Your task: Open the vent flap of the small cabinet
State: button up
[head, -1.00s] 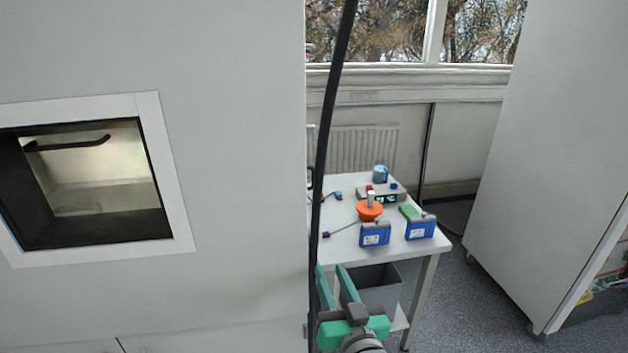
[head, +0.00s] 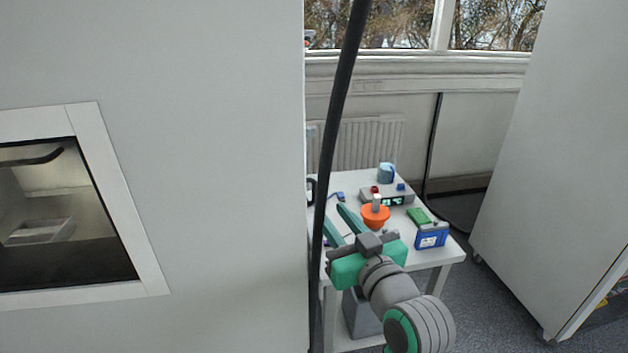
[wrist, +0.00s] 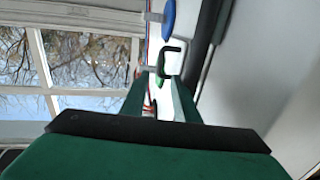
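A large white cabinet front (head: 225,150) fills the left of the head view. It has a framed window opening (head: 135,240) with a dark curved handle (head: 35,157) inside. No vent flap can be made out, and I cannot tell which body is the small cabinet. My gripper (head: 334,211) is right of the white front's edge, in front of the table. Its two green fingers are apart with nothing between them. In the wrist view my gripper (wrist: 160,80) points toward a dark loop handle (wrist: 174,46), apart from it as far as I can tell.
A black upright bar (head: 330,150) stands beside the white front. A white table (head: 440,255) holds an orange bowl (head: 375,216), a blue box (head: 431,236), a green block (head: 418,215) and a grey device (head: 372,193). A tall white cabinet (head: 550,170) stands right.

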aim_at(315, 190)
jog(key=x, duration=1.1)
grip_shut()
